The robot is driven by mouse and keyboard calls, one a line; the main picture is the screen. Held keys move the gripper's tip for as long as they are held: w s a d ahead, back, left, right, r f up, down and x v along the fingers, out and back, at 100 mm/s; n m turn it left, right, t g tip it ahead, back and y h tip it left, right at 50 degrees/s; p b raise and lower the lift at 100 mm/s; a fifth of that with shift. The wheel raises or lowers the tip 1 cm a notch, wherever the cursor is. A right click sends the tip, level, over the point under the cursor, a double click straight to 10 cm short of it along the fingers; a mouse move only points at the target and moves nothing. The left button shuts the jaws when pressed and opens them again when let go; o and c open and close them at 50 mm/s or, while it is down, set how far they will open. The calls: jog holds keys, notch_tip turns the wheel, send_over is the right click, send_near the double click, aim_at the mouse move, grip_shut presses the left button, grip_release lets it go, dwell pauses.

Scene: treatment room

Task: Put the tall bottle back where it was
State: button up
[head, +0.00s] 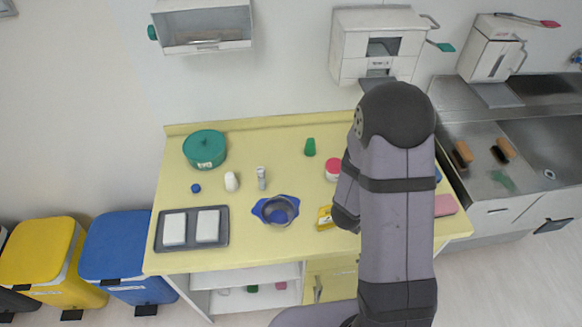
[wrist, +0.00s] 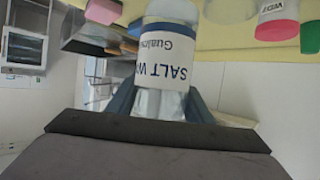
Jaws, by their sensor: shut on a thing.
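The tall bottle (wrist: 165,60) is clear with a white label reading "SALT W..." and blue bands. It shows upside down in the wrist view, which itself looks inverted. My gripper (wrist: 160,104) is shut on it, with a dark blue-grey finger on each side. The bottle's base is close to the yellow counter (wrist: 215,40), but I cannot tell whether it touches. In the head view my arm hides both the gripper and the bottle.
On the yellow counter (head: 230,257) stand a green pot (head: 205,148), a blue-handled bowl (head: 276,211), a small clear bottle (head: 261,178), a green cup (head: 310,147), a pink-lidded jar (head: 333,168) and a yellow box (head: 325,217). A tray (head: 191,246) lies front left. A sink (head: 545,145) is right.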

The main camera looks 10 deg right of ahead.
jog(key=w+a+r+n+t+y+b, duration=0.25)
jog(key=w+a+n+y, duration=0.2)
jog(key=a, duration=0.45)
jog(key=w+a+r+n+t+y+b, duration=0.2)
jog(key=w+a+r+n+y+b, duration=0.25)
jog(key=a, duration=0.55)
jog(key=w+f+n+y, duration=0.15)
jog(key=w+f, duration=0.25)
jog(key=f, duration=0.6)
jog(key=w+a+r+n+g+y, duration=0.1)
jog(key=w+a+r+n+y, duration=0.2)
jog(key=w+a, duration=0.4)
jog(key=shift+w+a+r+n+y+b, duration=0.2)
jog(key=shift+w+r+n+y+b, duration=0.15)
jog(key=shift+w+r+y, duration=0.55)
jog(key=shift+f, duration=0.15)
